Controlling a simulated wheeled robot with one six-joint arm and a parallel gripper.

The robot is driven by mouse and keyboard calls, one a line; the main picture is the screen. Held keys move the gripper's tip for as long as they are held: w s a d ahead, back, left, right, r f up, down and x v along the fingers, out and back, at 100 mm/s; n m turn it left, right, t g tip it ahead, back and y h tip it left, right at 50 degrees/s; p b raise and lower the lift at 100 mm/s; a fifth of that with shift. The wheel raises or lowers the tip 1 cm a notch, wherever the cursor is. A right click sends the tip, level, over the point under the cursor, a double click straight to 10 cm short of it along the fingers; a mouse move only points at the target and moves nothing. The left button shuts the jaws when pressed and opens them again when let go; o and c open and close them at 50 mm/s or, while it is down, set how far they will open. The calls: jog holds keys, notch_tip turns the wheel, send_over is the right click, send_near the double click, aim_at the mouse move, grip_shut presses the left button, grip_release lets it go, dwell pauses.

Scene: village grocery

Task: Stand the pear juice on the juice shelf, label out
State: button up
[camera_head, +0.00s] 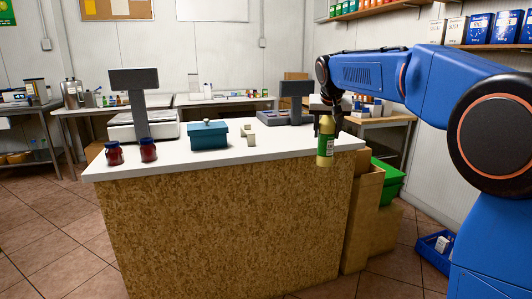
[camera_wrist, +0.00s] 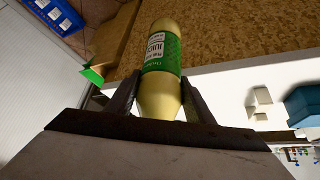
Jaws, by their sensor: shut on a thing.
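The pear juice (camera_head: 325,146) is a pale yellow bottle with a green and white label. My gripper (camera_head: 327,122) is shut on its upper part and holds it upright, beside the right front corner of the counter. In the wrist view the bottle (camera_wrist: 160,75) sits between both fingers of my gripper (camera_wrist: 160,98), and the label, with the word JUICE, is visible. A wall shelf (camera_head: 500,47) at the upper right carries packages; I cannot tell whether it is the juice shelf.
The white-topped counter (camera_head: 235,155) holds two dark red jars (camera_head: 148,150), a teal box (camera_head: 207,136), a scale (camera_head: 140,122) and a second device (camera_head: 290,115). Cardboard boxes (camera_head: 362,215), a green crate (camera_head: 388,180) and a blue crate (camera_head: 432,250) stand right of it.

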jog(key=w+d+f+n+y, duration=0.1)
jog(key=w+f, duration=0.2)
jog(key=f, duration=1.6)
jog(key=w+d+f+n, duration=0.1)
jog(key=w+d+f, duration=0.15)
jog(key=f, duration=1.65)
jog(key=s+d+f, duration=0.1)
jog(key=s+f, duration=0.4)
jog(key=f, duration=0.4)
jog(key=s+d+f, duration=0.1)
jog(key=s+f, duration=0.4)
jog(key=f, duration=0.5)
jog(key=s+d+f, duration=0.2)
jog(key=s+f, duration=0.3)
jog(key=f, duration=0.5)
jog(key=shift+f, duration=0.25)
jog(key=shift+d, duration=0.1)
